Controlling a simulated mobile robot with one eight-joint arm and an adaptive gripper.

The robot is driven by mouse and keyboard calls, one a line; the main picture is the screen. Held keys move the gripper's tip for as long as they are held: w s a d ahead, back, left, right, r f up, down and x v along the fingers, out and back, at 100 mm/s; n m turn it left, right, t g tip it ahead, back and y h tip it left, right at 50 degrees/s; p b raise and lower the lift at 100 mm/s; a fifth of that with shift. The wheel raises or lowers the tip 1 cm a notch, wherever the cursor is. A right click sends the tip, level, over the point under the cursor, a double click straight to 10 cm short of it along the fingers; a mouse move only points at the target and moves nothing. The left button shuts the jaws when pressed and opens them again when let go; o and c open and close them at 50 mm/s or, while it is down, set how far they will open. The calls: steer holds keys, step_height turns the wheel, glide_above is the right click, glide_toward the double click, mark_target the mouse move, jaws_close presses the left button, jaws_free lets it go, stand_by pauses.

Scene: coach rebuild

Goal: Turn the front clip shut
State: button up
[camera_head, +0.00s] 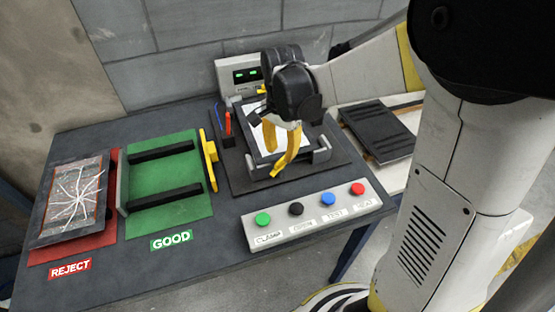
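A fixture on a dark base plate (240,184) holds a white-faced flat panel with a dark frame, partly hidden by my gripper. A grey clip-like bracket (322,154) sits at its right front corner. I cannot tell for certain which part is the front clip, or whether it is turned shut. My gripper (277,162) has yellow fingers pointing down over the front part of the panel. The fingers overlap in this view, so their opening, and any contact with a clip, cannot be made out.
A button box (310,218) stands in front of the fixture. A green GOOD tray (168,214) and a red REJECT tray (105,238) with a cracked panel (78,195) lie left. A yellow bracket (209,160) stands between tray and fixture. A dark panel (380,130) lies right.

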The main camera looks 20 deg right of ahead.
mark_target(280, 160)
steer(key=shift+f+b, duration=0.6)
steer(key=shift+f, duration=1.35)
jaws_close()
steer(key=shift+n, duration=0.3)
steer(key=n+p, duration=0.1)
steer(key=n, duration=0.9)
steer(key=shift+n, duration=0.5)
